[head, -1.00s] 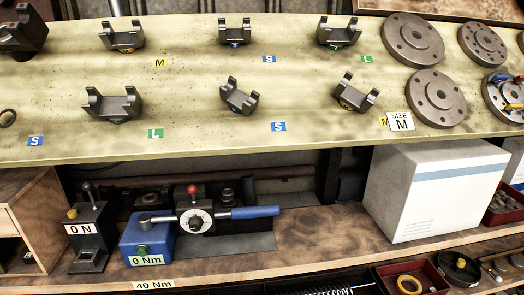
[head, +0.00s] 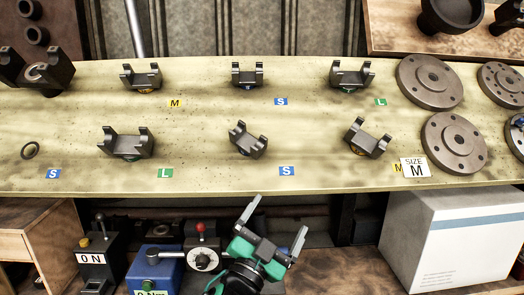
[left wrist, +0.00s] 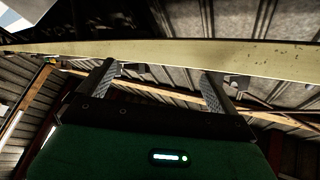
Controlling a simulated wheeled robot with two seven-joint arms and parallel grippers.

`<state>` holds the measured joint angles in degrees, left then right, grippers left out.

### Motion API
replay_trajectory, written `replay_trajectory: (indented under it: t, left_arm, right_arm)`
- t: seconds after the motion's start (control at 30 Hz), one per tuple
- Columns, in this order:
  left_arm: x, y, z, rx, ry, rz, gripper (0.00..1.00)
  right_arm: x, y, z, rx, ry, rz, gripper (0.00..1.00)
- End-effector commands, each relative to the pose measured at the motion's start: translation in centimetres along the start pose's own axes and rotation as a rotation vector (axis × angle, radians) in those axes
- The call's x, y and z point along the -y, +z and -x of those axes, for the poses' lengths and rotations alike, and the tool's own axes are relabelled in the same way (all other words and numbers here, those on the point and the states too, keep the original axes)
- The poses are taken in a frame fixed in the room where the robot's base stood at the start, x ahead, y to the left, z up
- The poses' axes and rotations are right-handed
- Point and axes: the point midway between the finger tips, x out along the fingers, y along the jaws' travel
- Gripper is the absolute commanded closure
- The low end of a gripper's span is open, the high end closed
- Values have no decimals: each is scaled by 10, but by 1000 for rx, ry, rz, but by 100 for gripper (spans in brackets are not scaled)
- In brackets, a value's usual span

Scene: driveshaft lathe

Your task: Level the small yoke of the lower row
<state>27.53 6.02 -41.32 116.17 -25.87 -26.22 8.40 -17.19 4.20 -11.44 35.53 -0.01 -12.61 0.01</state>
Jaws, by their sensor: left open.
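The small yoke of the lower row (head: 247,142) is a dark U-shaped piece with a bit of blue at its base, beside a blue S label (head: 287,171). It sits tilted on the board, its right side lower in the picture than its left. My left gripper (head: 281,213) has green and black parts and grey fingers. It is open and empty, in front of the board's front edge, below and right of the yoke in the head view and apart from it. In the left wrist view the two fingers (left wrist: 158,72) are spread towards the board's edge. My right gripper is not in view.
The pale board (head: 205,165) carries other yokes: a large one (head: 128,143) at left, and a tilted medium one (head: 368,138) at right. An upper row stands behind. Round flanges (head: 453,142) are at right. A shelf below holds a white box (head: 455,240) and a blue device (head: 155,265).

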Motion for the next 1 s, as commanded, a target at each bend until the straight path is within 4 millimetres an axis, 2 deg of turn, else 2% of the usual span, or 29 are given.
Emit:
replay_trajectory:
  t: [0.03, 0.2, 0.4, 0.5, 0.6, 0.73, 0.87, 1.0]
  left_arm:
    - [-3, -22, -12, -75, 14, -40, 4]
    - [-23, -93, -40, -340, 84, -182, 4]
    - [-62, -166, -53, -654, 210, -386, 4]
    - [-84, -193, -52, -800, 289, -497, 4]
    - [-106, -210, -48, -934, 379, -615, 4]
    - [-132, -221, -42, -1089, 514, -779, 4]
    - [-151, -218, -38, -1212, 668, -954, 4]
    - [-159, -202, -37, -1305, 856, -1153, 4]
  right_arm:
    - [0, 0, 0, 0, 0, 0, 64]
    - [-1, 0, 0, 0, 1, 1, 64]
    - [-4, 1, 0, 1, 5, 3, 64]
    - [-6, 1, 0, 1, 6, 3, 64]
    - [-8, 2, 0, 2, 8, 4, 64]
    - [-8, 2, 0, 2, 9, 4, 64]
    - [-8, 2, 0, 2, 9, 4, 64]
    - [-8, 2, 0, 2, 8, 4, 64]
